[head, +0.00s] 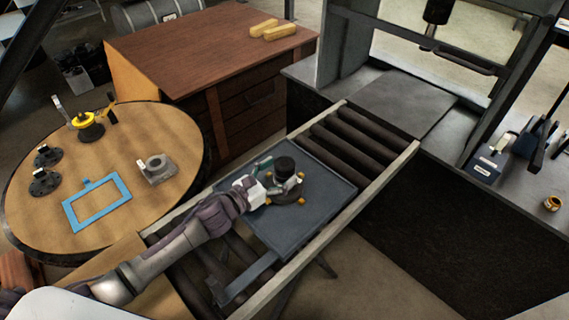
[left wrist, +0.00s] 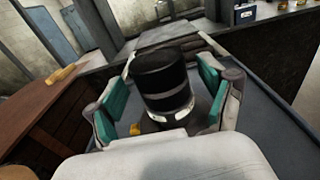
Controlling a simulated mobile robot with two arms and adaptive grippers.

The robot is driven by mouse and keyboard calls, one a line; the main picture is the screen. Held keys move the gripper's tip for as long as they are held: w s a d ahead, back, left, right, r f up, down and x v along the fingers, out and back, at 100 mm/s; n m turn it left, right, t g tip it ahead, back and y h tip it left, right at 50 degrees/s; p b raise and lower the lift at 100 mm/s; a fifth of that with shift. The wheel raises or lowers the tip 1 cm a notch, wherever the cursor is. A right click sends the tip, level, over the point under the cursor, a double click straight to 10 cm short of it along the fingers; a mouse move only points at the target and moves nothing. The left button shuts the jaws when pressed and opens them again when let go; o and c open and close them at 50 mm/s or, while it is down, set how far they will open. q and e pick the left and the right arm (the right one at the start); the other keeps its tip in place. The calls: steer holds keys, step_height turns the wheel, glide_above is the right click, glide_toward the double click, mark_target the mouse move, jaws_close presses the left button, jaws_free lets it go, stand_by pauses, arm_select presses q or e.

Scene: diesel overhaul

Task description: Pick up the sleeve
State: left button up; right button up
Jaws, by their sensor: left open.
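A dark cylinder (head: 284,166) with a black upper part and a silvery band lower down, which looks like the sleeve, stands upright on the grey tray (head: 325,200) over the roller conveyor. It also shows in the left wrist view (left wrist: 162,78). A round dark base with small orange-yellow parts shows at its foot. My left gripper (head: 271,180) is open at the cylinder. In the left wrist view its teal-padded fingers stand on either side of the cylinder, with a visible gap on the right. My gripper's body hides part of the base. My right gripper is not in view.
A round table (head: 115,215) at the left holds a blue frame (head: 96,202), a grey block with a ring (head: 156,168), a yellow-and-black part (head: 88,126) and dark flanged parts. A wooden cabinet (head: 200,50) and a grey press frame (head: 345,40) stand behind. The tray's right side is clear.

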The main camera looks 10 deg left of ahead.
arm_select(q)
steer(key=shift+x, duration=1.2)
steer(key=shift+f, duration=0.1)
steer(key=shift+s, duration=0.1)
steer(key=c, duration=1.3)
jaws_close()
